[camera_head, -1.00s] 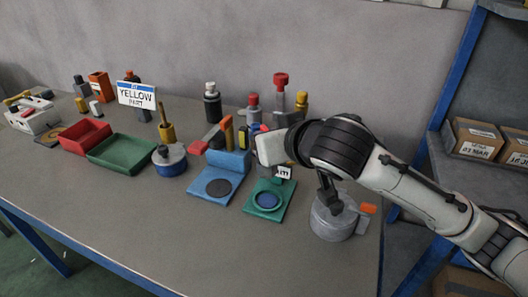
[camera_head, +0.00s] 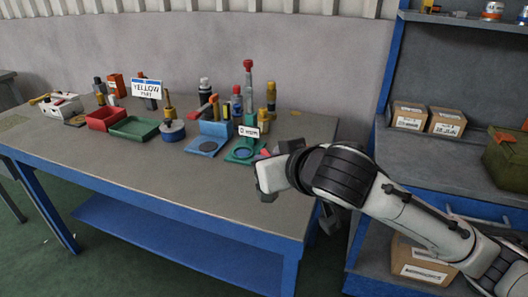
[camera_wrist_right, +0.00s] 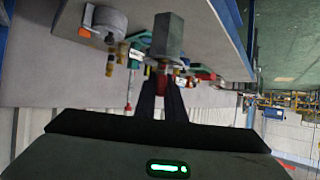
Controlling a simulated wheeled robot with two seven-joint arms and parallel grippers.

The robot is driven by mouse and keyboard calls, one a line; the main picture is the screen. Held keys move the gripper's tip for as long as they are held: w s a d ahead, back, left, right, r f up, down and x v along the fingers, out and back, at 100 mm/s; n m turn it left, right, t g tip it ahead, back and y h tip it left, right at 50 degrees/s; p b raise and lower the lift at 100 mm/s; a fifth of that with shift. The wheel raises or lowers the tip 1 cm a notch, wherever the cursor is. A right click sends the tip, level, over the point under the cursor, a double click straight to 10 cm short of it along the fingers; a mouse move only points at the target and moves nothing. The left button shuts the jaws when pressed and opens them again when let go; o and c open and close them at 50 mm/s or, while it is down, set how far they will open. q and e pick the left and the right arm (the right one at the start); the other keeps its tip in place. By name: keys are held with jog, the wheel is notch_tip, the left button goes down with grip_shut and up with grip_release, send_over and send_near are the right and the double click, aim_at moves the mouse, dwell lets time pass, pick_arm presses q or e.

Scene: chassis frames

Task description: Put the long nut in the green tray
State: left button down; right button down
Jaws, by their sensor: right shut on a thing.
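My right gripper (camera_wrist_right: 168,78) is shut on the long nut (camera_wrist_right: 168,36), a grey faceted block sticking out beyond the dark fingers in the right wrist view. In the head view my right gripper (camera_head: 272,177) is at the table's front right edge, and its fingers are mostly hidden by its own pale body. The green tray (camera_head: 134,128) lies on the left part of the table, well to the left of the gripper; it looks empty. My left gripper is not in view.
A red tray (camera_head: 106,119) sits left of the green one. A blue-lidded pot (camera_head: 173,132), a blue fixture (camera_head: 207,140) and a green fixture (camera_head: 243,151) stand between tray and gripper. Bottles line the back. The table's front strip is clear. Shelves (camera_head: 455,155) stand right.

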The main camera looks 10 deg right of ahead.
jog(key=s+d+f+m+h, duration=0.1)
jog(key=s+d+f, duration=0.2)
jog(key=s+f, duration=0.3)
jog(key=s+d+f+m+h, duration=0.1)
jog(key=s+d+f, duration=0.3)
jog(key=s+f, duration=0.2)
notch_tip(320, 180, down, 2)
jog(key=shift+s+f, duration=0.15)
jog(key=shift+s, duration=0.25)
